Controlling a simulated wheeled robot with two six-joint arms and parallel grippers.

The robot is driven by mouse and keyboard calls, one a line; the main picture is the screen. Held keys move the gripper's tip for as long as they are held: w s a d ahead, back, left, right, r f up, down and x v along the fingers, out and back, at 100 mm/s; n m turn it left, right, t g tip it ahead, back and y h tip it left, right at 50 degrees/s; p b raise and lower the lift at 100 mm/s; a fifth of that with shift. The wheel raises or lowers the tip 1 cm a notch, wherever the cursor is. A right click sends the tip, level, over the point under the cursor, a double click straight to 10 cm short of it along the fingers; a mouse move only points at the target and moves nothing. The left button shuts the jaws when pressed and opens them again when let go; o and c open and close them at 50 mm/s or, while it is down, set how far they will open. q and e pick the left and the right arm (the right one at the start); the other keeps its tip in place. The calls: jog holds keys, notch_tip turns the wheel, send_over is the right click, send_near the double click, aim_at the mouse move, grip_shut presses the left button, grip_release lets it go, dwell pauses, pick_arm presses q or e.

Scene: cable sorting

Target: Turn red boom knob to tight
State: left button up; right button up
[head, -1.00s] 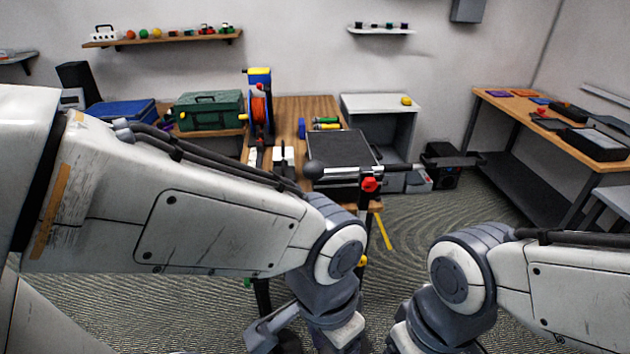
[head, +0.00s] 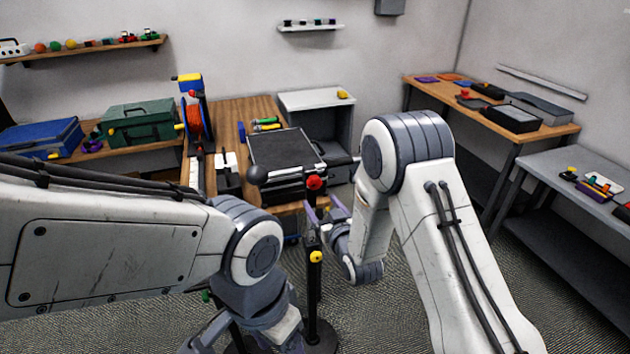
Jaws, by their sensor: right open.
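The red boom knob (head: 314,182) sits at the top of a black upright stand (head: 313,282) in the middle of the head view. I see no clear grip on the knob, and cannot tell whether a finger touches the stand. My left gripper (head: 208,335) is low at the bottom edge, partly cut off, and its jaws are unclear.
A yellow knob (head: 316,257) is lower on the stand. Behind stands a wooden table (head: 232,110) with a black case (head: 285,148) and an orange cable reel (head: 194,118). A grey bench (head: 560,160) stands at the right. Carpet floor is free between.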

aim_at(316, 184)
jog(key=shift+t, duration=0.8)
jog(key=p+x, duration=0.1)
jog(key=x, duration=0.2)
jog(key=d+p+x, duration=0.1)
jog(key=x, duration=0.2)
jog(key=p+x, duration=0.2)
jog(key=x, duration=0.1)
jog(key=shift+w+d, duration=0.15)
jog(key=shift+w, duration=0.05)
jog(key=shift+w+a+f, duration=0.1)
jog(key=shift+w+a, duration=0.1)
jog(key=shift+w, duration=0.45)
jog(key=shift+c, duration=0.3)
